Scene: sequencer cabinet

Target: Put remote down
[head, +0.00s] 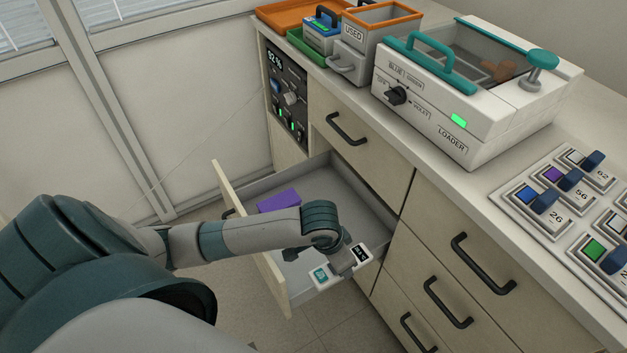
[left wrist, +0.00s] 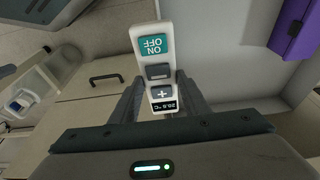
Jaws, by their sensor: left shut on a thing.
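The remote is white with a teal ON/OFF button, a plus button and a small dark display. In the head view the remote (head: 321,277) is over the right part of the open drawer (head: 228,190). It also shows in the left wrist view (left wrist: 155,50), between the fingers. My left gripper (head: 342,268) is shut on the remote; the wrist view shows its fingers (left wrist: 158,98) on both sides of it. Whether the remote touches the drawer floor I cannot tell. My right gripper is not in view.
A purple box (head: 279,201) lies in the drawer, left of my gripper. The countertop holds the white loader (head: 470,90), a USED bin (head: 375,25), an orange tray (head: 290,14) and a panel of coloured cartridges (head: 570,200). Closed drawers with dark handles (head: 447,302) stand to the right.

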